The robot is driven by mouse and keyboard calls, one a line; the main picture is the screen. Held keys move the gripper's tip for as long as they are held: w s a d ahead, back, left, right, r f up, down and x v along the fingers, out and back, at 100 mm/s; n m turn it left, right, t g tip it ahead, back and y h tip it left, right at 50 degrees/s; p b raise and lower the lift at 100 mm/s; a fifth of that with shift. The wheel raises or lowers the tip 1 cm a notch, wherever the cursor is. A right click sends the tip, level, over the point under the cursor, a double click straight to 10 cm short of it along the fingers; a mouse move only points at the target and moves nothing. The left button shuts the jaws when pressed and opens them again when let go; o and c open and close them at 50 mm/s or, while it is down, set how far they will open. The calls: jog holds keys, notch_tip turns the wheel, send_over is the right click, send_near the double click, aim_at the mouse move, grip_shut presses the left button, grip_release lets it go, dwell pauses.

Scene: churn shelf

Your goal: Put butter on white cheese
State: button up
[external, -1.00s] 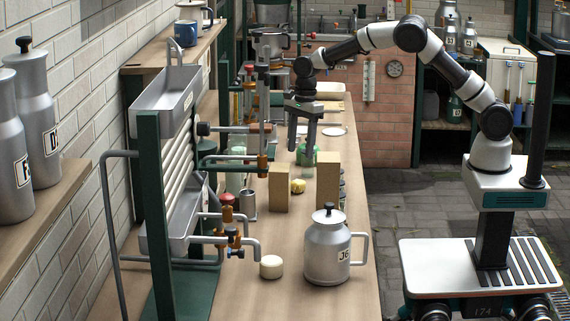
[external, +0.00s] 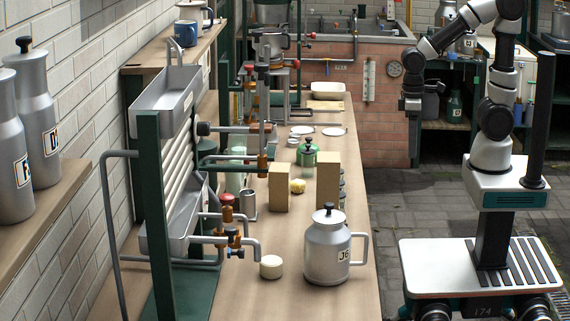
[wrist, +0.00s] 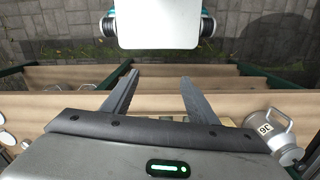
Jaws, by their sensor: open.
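A small pale-yellow lump (external: 297,186), which looks like the butter, lies on the counter between two upright tan blocks. A cream-white round piece (external: 271,267), which looks like the white cheese, sits on the counter to the left of the can marked J6. Nothing lies on top of it. My gripper (external: 411,104) is raised beyond the counter's right edge, far from both. In the wrist view my gripper (wrist: 160,88) has its fingers apart and nothing between them. I cannot make out the butter or cheese in that view.
The two tan blocks (external: 279,187) (external: 328,185) flank the yellow lump closely. The metal can J6 (external: 327,250) stands near the right edge, and a green lidded jar (external: 307,154) stands behind the lump. Pipes and valves (external: 229,232) jut over the counter's left side.

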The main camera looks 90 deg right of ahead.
jog(key=shift+o, duration=1.3)
notch_tip(320, 180, up, 13)
jog(key=n+t, duration=0.1)
jog(key=t, duration=0.5)
jog(key=shift+s+n, duration=0.3)
jog(key=shift+s, duration=0.05)
notch_tip(320, 180, down, 13)
jog(key=a+m+g+y+b, duration=0.2)
jog(key=m+g+b, duration=0.1)
jog(key=g+b, duration=0.3)
jog(key=m+t+y+p, duration=0.25)
jog(key=m+t, duration=1.05)
jog(key=m, duration=1.5)
send_near(301, 181)
jog(key=shift+w+a+f+y+b, duration=0.2)
jog(key=shift+w+f+b, duration=0.2)
jog(key=shift+w, duration=0.2)
jog(key=shift+w+a+f+y+b, duration=0.15)
jog(key=shift+w+f+b, duration=0.15)
jog(key=shift+w+b, duration=0.25)
jog(key=shift+m, duration=0.3)
jog(key=shift+d+x, duration=0.15)
jog(key=shift+x, duration=1.45)
jog(key=shift+d+x, duration=0.1)
jog(key=shift+x, duration=1.5)
jog(key=shift+w+r, duration=0.1)
jog(key=c, duration=1.4)
